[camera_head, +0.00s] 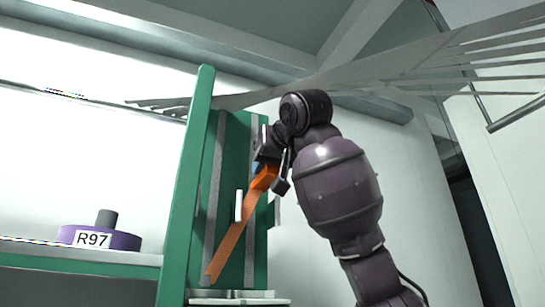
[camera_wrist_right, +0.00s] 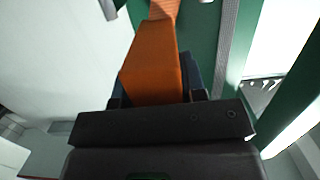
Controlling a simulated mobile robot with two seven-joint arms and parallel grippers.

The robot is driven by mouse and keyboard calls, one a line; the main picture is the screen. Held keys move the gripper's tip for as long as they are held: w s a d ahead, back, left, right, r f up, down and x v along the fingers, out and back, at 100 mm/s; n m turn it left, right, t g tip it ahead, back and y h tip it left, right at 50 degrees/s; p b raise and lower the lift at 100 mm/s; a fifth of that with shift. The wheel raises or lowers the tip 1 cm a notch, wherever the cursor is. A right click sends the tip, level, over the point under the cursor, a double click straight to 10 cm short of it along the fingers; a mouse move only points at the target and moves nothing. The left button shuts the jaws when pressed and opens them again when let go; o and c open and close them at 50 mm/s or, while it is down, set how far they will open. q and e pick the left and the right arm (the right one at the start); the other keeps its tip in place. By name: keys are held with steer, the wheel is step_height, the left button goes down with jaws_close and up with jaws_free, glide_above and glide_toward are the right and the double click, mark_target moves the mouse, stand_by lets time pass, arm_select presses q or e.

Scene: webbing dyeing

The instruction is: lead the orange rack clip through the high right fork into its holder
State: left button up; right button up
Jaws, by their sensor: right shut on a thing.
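The orange rack clip (camera_head: 265,178) is in my right gripper (camera_head: 269,168), at the upper part of the green rack. An orange webbing strip (camera_head: 230,243) runs from it down and to the left to the rack's base. In the right wrist view, the clip (camera_wrist_right: 153,62) fills the middle between the fingers of my right gripper (camera_wrist_right: 158,92), with the webbing (camera_wrist_right: 164,8) beyond it. A small white upright piece (camera_head: 239,205) stands beside the webbing; I cannot tell if it is the fork. The holder is not clearly seen. My left gripper is not in view.
The green rack (camera_head: 189,190) has a tall post on its left side and grey vertical strips. A purple spool marked R97 (camera_head: 124,241) sits on a shelf (camera_head: 80,260) at the left. Grey webbing strands (camera_head: 400,68) stretch across the top, close above my right arm.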

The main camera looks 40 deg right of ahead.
steer(key=shift+p+x, duration=0.55)
steer(key=shift+x, duration=0.45)
steer(key=shift+w+f, duration=0.1)
steer(key=shift+f, duration=0.05)
steer(key=shift+a+f+b, duration=0.15)
steer(key=shift+f+b, duration=4.25)
steer(key=shift+f, duration=3.85)
steer(key=shift+f+b, duration=0.6)
steer(key=shift+f, duration=0.55)
steer(key=shift+f+b, duration=0.35)
steer(key=shift+f, duration=0.55)
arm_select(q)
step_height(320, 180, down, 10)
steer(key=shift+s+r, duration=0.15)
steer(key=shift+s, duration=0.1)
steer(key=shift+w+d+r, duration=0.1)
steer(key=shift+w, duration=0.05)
